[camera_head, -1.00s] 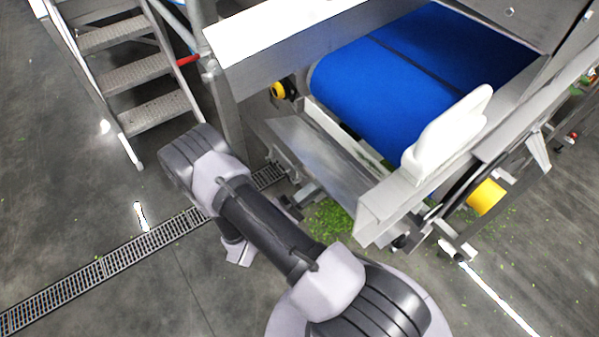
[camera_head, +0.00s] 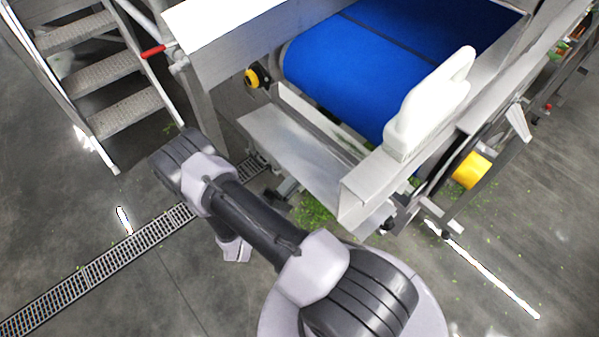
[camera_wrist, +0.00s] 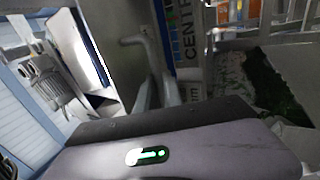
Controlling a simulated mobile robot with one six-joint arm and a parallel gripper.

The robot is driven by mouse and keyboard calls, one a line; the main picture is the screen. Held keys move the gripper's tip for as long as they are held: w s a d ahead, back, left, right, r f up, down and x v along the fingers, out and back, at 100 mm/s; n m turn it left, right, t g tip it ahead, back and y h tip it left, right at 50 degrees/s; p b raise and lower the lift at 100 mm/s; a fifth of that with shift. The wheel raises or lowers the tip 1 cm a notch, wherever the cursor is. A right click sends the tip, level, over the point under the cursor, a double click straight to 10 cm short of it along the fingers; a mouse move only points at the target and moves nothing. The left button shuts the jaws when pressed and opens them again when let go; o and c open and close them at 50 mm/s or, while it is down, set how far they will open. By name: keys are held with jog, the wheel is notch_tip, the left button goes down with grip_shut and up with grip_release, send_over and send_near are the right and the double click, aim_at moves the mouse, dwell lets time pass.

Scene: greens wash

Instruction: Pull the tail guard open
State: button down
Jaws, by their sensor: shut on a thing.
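The tail guard (camera_head: 290,150) is a bare metal plate across the near end of the blue conveyor belt (camera_head: 345,75). It leans outward from the belt's end, with a gap between them. My gripper (camera_head: 287,188) is low at the outer side of the guard, partly hidden behind my arm and the plate's lower edge. In the wrist view, a grey bar handle (camera_wrist: 150,62) rises just beyond my gripper's body, which fills the bottom of the picture.
Metal steps (camera_head: 100,75) with a red-ended rail stand at the left. A floor drain grate (camera_head: 100,265) runs beneath my arm. Green scraps (camera_head: 313,210) lie under the conveyor. A white moulded piece (camera_head: 430,105) and yellow roller (camera_head: 472,171) are on the right.

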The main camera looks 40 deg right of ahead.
jog(key=shift+s, duration=0.2)
jog(key=c, duration=1.5)
grip_release()
jog(key=shift+s+r, duration=0.1)
jog(key=shift+a, duration=0.3)
jog(key=v, duration=1.7)
jog(key=shift+d, duration=0.15)
